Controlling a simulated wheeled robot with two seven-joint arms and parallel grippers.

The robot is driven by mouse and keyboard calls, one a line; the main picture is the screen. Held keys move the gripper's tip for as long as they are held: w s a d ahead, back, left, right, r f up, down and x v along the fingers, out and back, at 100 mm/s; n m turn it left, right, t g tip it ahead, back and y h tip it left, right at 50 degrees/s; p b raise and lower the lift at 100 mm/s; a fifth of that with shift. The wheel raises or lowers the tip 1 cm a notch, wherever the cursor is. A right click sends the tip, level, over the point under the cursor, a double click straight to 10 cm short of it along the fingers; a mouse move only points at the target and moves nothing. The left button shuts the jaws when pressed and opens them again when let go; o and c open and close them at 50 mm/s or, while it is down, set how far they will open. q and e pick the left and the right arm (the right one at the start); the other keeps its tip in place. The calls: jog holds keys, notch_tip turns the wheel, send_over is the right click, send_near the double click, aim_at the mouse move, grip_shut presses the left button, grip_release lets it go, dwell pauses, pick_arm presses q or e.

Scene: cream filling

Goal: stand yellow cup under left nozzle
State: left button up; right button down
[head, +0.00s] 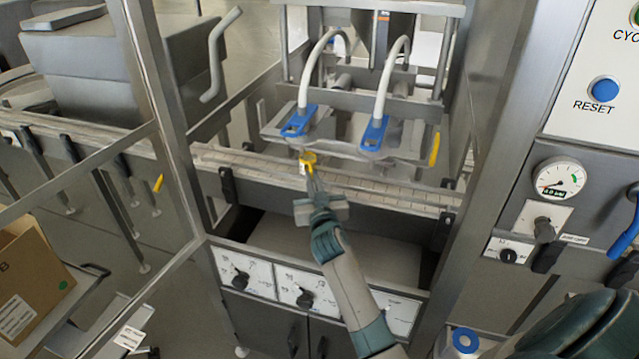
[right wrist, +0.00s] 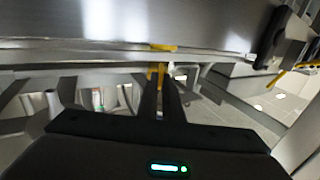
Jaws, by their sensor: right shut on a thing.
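The yellow cup (head: 308,158) is small and sits at the tips of my right gripper (head: 310,176), which is shut on it. In the head view the cup is over the conveyor rail, just below and slightly right of the left nozzle (head: 298,122), which has a blue body and a white hose. In the right wrist view, bits of yellow cup (right wrist: 156,70) show at the ends of the two dark fingers of the gripper (right wrist: 161,88). I cannot tell whether the cup touches the conveyor. My left gripper is not in view.
The right nozzle (head: 375,132) hangs beside the left one. The conveyor (head: 400,195) runs across the machine below both. Steel frame posts (head: 165,115) stand at the sides. A control panel with a blue reset button (head: 605,88) is at right. A cardboard box (head: 28,280) is at lower left.

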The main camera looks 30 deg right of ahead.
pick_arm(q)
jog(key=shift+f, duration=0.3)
pick_arm(e)
jog(key=shift+w+a, duration=0.5)
jog(key=shift+w, duration=0.1)
pick_arm(q)
jog(key=shift+b, duration=0.3)
pick_arm(e)
jog(key=shift+a+f, duration=0.1)
jog(key=c, duration=1.8)
grip_release()
jog(key=shift+c, duration=0.2)
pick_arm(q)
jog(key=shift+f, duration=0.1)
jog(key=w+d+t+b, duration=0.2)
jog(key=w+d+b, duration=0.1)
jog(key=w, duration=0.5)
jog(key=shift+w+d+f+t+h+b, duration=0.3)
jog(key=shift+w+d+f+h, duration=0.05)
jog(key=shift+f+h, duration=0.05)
pick_arm(e)
jog(key=v, duration=1.7)
jog(key=shift+s, duration=0.2)
